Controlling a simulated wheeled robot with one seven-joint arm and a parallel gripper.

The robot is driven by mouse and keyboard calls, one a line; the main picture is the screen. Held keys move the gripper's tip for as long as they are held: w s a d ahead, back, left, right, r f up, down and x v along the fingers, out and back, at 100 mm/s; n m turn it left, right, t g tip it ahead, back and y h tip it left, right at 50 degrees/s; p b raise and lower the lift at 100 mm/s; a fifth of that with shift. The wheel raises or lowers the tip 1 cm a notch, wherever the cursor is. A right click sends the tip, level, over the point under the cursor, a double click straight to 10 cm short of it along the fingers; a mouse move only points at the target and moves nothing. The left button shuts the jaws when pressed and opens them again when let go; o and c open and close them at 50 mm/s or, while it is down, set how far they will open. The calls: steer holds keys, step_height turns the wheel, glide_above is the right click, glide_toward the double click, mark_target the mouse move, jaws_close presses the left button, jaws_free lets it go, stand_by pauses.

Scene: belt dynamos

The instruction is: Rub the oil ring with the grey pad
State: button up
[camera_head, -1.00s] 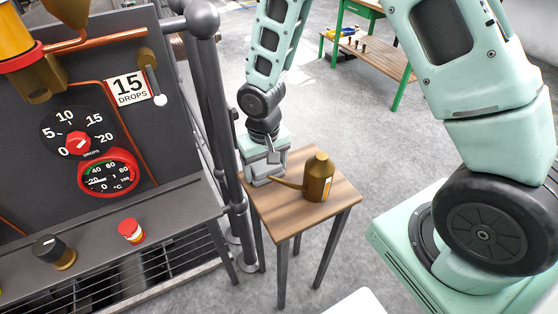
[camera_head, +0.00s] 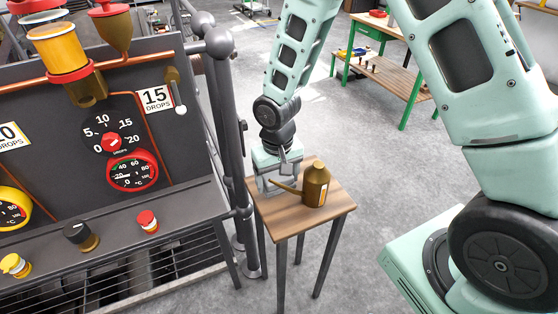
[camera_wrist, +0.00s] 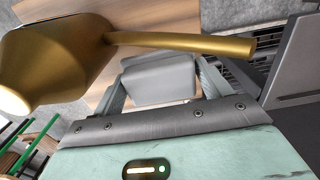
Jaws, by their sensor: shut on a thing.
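The grey pad (camera_wrist: 160,82) is a grey block between my gripper's two fingers in the wrist view, over the wooden tabletop. My gripper (camera_head: 270,183) is shut on it at the left edge of the small table (camera_head: 290,218). I cannot tell whether the pad touches the wood. A brass oil can (camera_head: 316,186) stands upright just right of my gripper, its thin spout pointing left close to the fingers. I cannot make out an oil ring.
A dark control panel (camera_head: 60,140) with gauges, knobs and "10" and "15" cards fills the left. Dark railing posts (camera_head: 222,130) stand between it and the table. A green-legged workbench (camera_head: 385,70) is at the back. The grey floor behind the table is clear.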

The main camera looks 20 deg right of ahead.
steer(key=shift+r+p, duration=1.8)
steer(key=shift+r, duration=0.6)
steer(key=shift+w+d, duration=0.1)
